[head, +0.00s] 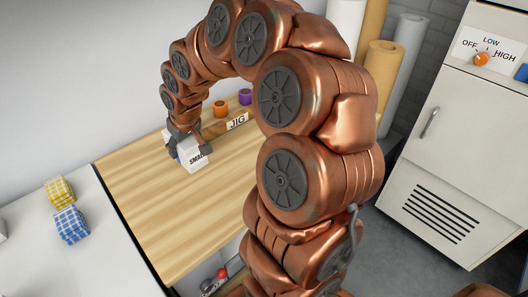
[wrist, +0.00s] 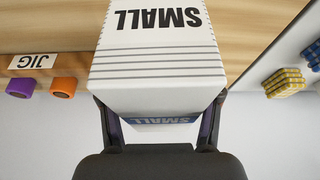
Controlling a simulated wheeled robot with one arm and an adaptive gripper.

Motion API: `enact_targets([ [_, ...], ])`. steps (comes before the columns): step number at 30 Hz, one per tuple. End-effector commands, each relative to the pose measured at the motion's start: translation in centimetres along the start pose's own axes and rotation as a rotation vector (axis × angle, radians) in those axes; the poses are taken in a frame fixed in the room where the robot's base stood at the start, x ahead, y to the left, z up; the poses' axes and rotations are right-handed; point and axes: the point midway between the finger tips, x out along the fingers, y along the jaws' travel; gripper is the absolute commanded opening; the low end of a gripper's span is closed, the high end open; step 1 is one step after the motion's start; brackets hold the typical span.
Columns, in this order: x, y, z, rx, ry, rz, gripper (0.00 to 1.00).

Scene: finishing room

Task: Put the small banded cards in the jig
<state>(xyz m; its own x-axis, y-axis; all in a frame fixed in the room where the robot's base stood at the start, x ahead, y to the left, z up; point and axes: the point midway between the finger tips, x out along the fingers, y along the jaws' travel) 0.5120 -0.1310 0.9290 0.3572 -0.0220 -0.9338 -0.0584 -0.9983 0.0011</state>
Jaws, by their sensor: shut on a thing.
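The small banded cards (head: 194,160) look like a white block with "SMALL" in black on one face. In the wrist view the block (wrist: 158,72) fills the middle, with thin lines like stacked edges and a dark blue strip with lettering at its near end. My gripper (head: 182,143) is shut on it, one finger on each side in the wrist view (wrist: 159,118). The block is over the wooden worktop; I cannot tell if it touches. A "JIG" label (head: 237,121) is at the worktop's back edge; no separate jig body is clear, and my arm hides part of the worktop.
An orange roll (head: 220,107) and a purple roll (head: 245,97) are behind the label. Yellow (head: 59,191) and blue (head: 71,224) checked bundles lie on the white table at left. A cabinet (head: 450,140) stands at right. The wooden worktop (head: 165,220) is clear in front.

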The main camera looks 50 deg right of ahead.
Motion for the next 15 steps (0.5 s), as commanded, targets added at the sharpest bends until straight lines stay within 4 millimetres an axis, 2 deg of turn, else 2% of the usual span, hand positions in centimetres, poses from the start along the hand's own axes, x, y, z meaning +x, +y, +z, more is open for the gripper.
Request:
enact_targets([
  [1, 0.3, 1.3, 1.0, 0.012, 0.002, 0.004, 0.00],
  [6, 0.1, 4.8, 3.8, 0.027, 0.004, 0.009, 0.00],
  [15, -0.4, 9.1, 8.6, 0.048, 0.010, 0.014, 0.00],
])
